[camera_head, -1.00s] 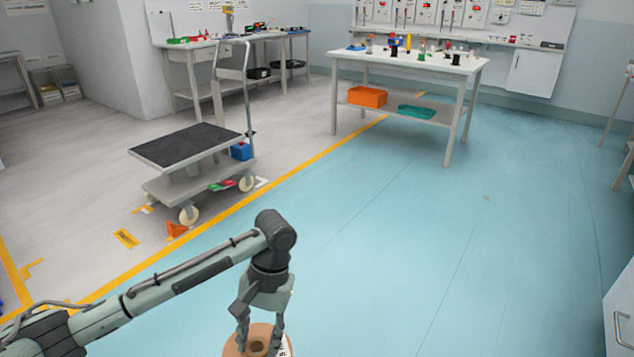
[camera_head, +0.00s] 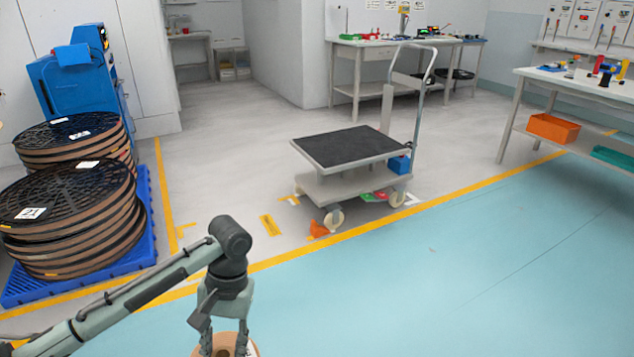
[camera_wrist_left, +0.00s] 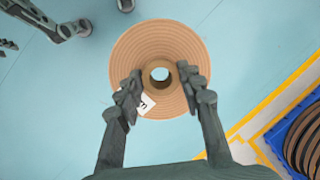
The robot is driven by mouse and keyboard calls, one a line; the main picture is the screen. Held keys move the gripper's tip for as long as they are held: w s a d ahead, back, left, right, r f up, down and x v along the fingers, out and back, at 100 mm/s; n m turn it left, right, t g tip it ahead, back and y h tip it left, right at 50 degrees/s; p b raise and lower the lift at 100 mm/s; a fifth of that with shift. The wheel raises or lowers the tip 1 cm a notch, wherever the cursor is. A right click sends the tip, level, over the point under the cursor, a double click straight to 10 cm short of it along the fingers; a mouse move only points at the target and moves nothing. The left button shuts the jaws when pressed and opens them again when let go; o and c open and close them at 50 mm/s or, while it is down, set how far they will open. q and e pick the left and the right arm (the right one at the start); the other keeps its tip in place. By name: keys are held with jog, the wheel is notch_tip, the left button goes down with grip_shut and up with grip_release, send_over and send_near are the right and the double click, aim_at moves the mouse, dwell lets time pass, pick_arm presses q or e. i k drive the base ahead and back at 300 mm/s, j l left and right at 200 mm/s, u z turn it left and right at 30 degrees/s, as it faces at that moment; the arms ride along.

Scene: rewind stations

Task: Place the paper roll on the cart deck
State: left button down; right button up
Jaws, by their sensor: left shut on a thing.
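The paper roll (camera_wrist_left: 160,45) is a brown, ringed disc with a raised core and a white label. My left gripper (camera_wrist_left: 160,88) is shut on its core in the left wrist view, with a finger on each side. In the head view the roll (camera_head: 240,346) shows at the bottom edge, partly cut off, hanging under my left gripper (camera_head: 224,330). The cart has a black-topped upper deck (camera_head: 348,146), which is bare, and stands ahead, apart from the roll. My right gripper is not clearly in view.
A blue pallet (camera_head: 150,225) with black reel stacks (camera_head: 65,215) stands at the left. An orange wedge (camera_head: 319,229) lies by the cart's near wheel. A workbench (camera_head: 520,110) stands at the right. The blue floor between me and the cart looks clear.

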aim_at(327, 148)
jog(key=i+j+u, duration=0.2)
jog(key=i, duration=0.4)
jog(key=i+j+u, duration=0.15)
jog(key=i, duration=0.5)
jog(key=i+j+z, duration=0.15)
jog(key=i+z, duration=0.35)
jog(key=i+j+z, duration=0.3)
jog(key=z, duration=0.2)
jog(key=i, duration=0.05)
